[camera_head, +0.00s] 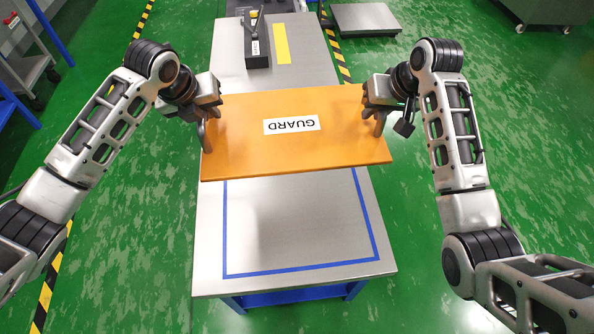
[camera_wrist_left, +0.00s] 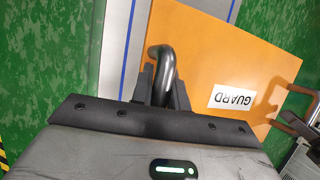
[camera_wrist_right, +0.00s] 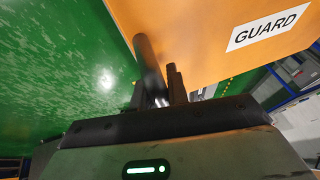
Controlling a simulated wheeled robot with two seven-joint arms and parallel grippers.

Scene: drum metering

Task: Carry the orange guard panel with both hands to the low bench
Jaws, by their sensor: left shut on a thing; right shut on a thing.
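The orange guard panel (camera_head: 285,158) with a white GUARD label spans between my two grippers over the steel bench (camera_head: 290,222), above the far part of a blue taped outline. I cannot tell how high it is above the top. My left gripper (camera_head: 207,118) is shut on the dark handle at the panel's left end; the handle (camera_wrist_left: 161,72) shows between the fingers in the left wrist view. My right gripper (camera_head: 379,112) is shut on the handle at the right end; that handle (camera_wrist_right: 148,65) shows in the right wrist view. The panel hides part of the bench top.
A dark box-like fixture (camera_head: 257,42) and a yellow strip (camera_head: 282,43) lie at the bench's far end. A low grey platform (camera_head: 365,18) stands at the back right. A grey cart (camera_head: 25,70) stands at the far left. Green floor is open on both sides.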

